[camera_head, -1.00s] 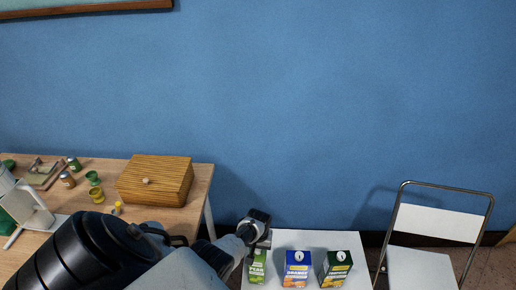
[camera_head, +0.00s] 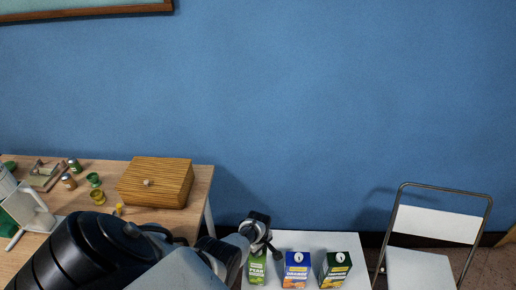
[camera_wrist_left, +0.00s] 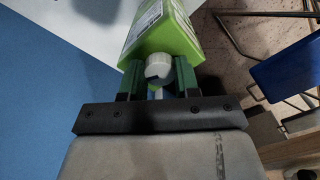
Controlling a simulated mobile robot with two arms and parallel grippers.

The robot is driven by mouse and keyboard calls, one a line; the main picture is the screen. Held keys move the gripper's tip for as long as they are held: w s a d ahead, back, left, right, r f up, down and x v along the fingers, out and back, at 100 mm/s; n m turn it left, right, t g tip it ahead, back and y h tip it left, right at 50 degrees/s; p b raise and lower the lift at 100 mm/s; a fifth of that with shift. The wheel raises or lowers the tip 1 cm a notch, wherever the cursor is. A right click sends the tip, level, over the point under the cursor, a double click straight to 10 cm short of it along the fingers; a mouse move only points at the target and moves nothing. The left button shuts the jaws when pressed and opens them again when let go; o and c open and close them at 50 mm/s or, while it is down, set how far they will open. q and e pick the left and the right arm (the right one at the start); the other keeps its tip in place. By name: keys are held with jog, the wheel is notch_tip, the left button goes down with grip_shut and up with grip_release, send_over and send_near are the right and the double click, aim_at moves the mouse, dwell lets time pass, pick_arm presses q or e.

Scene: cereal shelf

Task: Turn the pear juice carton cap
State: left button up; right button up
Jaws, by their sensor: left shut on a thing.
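The green pear juice carton (camera_head: 257,270) stands at the left end of a row of cartons on the white table in the head view. In the left wrist view the same carton (camera_wrist_left: 165,32) shows with its white round cap (camera_wrist_left: 158,67). My left gripper (camera_wrist_left: 158,77) has its two dark green fingers on either side of the cap and is shut on it. In the head view my left gripper (camera_head: 266,246) is over the top of the carton and hides its cap. My right gripper is not in view.
A blue orange juice carton (camera_head: 296,270) and a dark green carton (camera_head: 336,270) stand to the right on the white table (camera_head: 318,242). A white folding chair (camera_head: 437,223) is farther right. A wooden box (camera_head: 156,182) sits on the wooden table (camera_head: 205,178) at left.

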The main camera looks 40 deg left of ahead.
pick_arm(q)
jog(key=shift+n, duration=2.2)
jog(key=o, duration=0.9)
jog(key=shift+o, duration=0.2)
jog(key=shift+r, duration=0.1)
jog(key=shift+r+p, duration=0.35)
jog(key=shift+p, duration=0.05)
notch_tip(320, 180, up, 8)
jog(key=p, duration=0.4)
jog(key=shift+r, duration=0.95)
